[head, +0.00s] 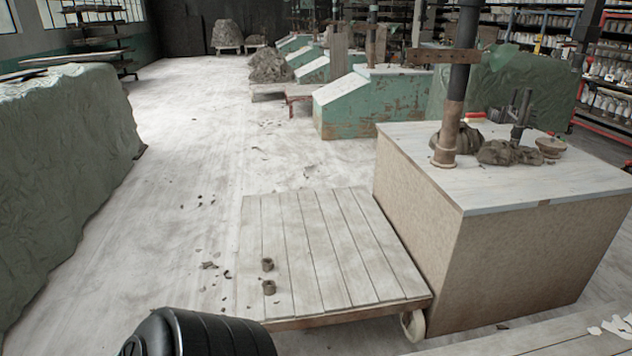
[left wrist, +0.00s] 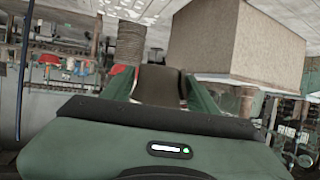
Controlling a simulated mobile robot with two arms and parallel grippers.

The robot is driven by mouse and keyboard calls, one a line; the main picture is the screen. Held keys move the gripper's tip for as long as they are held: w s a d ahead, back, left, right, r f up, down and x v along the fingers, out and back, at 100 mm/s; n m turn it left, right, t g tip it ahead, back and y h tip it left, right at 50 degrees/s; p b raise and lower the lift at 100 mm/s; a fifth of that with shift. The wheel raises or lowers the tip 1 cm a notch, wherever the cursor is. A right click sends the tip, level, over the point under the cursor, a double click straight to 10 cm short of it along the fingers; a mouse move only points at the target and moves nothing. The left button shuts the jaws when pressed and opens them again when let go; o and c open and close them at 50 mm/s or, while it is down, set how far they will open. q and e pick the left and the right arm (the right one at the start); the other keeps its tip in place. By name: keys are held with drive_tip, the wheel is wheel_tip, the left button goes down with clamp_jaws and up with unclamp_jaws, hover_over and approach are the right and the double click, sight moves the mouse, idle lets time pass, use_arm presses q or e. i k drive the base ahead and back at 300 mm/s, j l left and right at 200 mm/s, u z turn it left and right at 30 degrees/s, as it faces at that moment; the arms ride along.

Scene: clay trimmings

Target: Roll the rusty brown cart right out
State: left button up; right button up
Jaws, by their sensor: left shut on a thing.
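The cart (head: 325,250) has a pale plank deck with a brown front edge, and a light wheel shows at its front right corner. Two small brown ring-like pieces (head: 268,276) sit on its left part. My left gripper (left wrist: 160,82) is seen in the left wrist view. Its fingers are shut on a dark brown piece between them; I cannot tell from this view which part of the cart it belongs to. In the head view only a black ribbed part of my arm shows at the bottom left, and the left gripper is out of frame. My right gripper is not in view.
A box-like worktable (head: 430,220) with a pale top stands close along the cart's right side. A green covered heap (head: 65,160) is at the left. A green bench (head: 365,100) stands farther back. The floor (head: 180,170) left of and behind the cart is open, with scattered dark crumbs.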

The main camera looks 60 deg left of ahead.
sight(267, 248)
drive_tip(key=j, duration=0.45)
drive_tip(key=k+j, duration=0.15)
drive_tip(key=j, duration=0.3)
drive_tip(key=j+z, duration=0.1)
drive_tip(key=j, duration=0.4)
drive_tip(key=k+j, duration=0.15)
drive_tip(key=j, duration=0.3)
drive_tip(key=j+z, duration=0.1)
drive_tip(key=j, duration=0.35)
drive_tip(key=k+j, duration=0.15)
drive_tip(key=j, duration=0.3)
drive_tip(key=k+j, duration=0.1)
drive_tip(key=j, duration=0.35)
